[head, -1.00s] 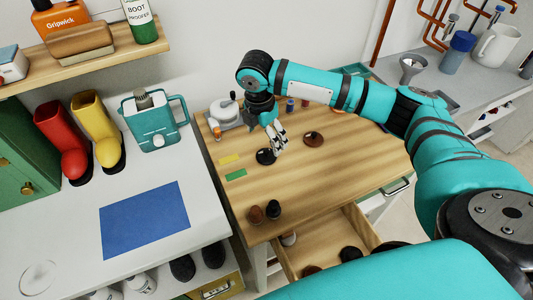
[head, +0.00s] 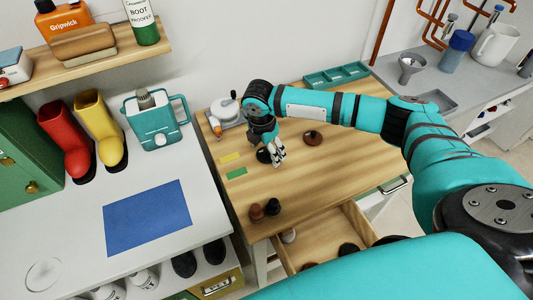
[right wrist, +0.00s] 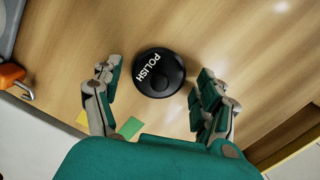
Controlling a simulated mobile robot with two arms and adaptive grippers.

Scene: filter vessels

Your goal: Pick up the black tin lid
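The black tin lid (head: 264,156) lies on the wooden worktop, partly hidden behind my right gripper in the head view. In the right wrist view the black lid (right wrist: 152,82) is a round disc with white POLISH lettering and a raised knob. My right gripper (head: 278,158) is above and beside it, pointing down. Its fingers are spread wide, with the lid between and a little ahead of them in the wrist view. Clear gaps show on both sides, and the gripper holds nothing. My left gripper is out of view.
A brown lid (head: 313,138) lies to the right. Yellow (head: 229,158) and green (head: 236,173) patches are to the left. Two small dark round-topped items (head: 264,209) stand near the front edge, above an open drawer (head: 345,225). A teal tray (head: 336,76) is at the back.

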